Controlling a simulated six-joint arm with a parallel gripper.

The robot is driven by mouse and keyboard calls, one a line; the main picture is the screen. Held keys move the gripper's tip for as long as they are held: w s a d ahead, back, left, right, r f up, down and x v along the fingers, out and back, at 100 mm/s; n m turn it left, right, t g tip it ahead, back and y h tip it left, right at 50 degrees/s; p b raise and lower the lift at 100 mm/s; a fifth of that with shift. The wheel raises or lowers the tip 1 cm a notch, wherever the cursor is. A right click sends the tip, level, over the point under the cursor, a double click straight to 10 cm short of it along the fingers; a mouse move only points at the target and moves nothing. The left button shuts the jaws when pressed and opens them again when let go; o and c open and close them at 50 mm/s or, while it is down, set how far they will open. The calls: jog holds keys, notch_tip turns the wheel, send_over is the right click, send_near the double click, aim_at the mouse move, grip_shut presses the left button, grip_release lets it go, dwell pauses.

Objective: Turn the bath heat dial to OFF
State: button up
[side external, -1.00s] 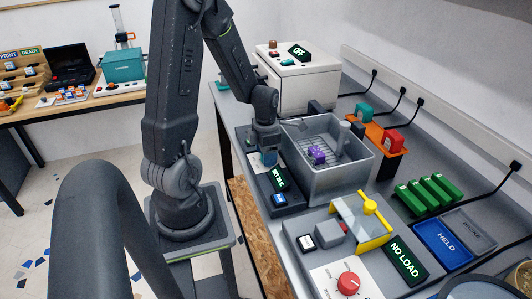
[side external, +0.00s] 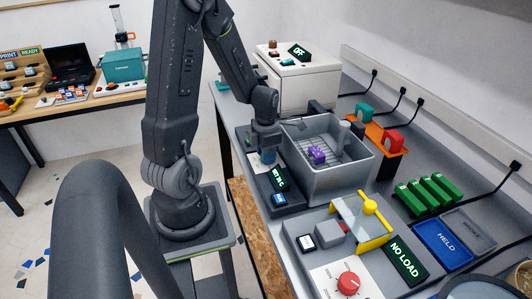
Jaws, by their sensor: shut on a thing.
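The bath is a grey open tank (side external: 340,180) in the middle of the bench, with a purple part (side external: 317,155) inside. The bath's control box (side external: 289,208) runs along its left side, with a lit green display (side external: 278,179) whose small text I cannot read surely, and a blue label in front. My gripper (side external: 268,158) points down at the rear part of this box and is shut on the bath heat dial, a bluish bit of which shows at the fingertips. The dial's pointer and markings are hidden by my gripper.
A white box with an OFF display (side external: 299,50) stands behind the bath. An orange holder (side external: 375,132) is to its right, green blocks (side external: 430,193) farther right. In front is a panel with a red dial (side external: 348,283), a yellow-framed clear guard (side external: 364,222) and a NO LOAD display (side external: 406,262).

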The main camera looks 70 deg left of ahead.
jog(key=n, duration=0.4)
jog(key=o, duration=0.9)
jog(key=shift+o, duration=0.2)
jog(key=shift+r, duration=0.1)
notch_tip(320, 180, up, 14)
jog(key=shift+f, duration=0.2)
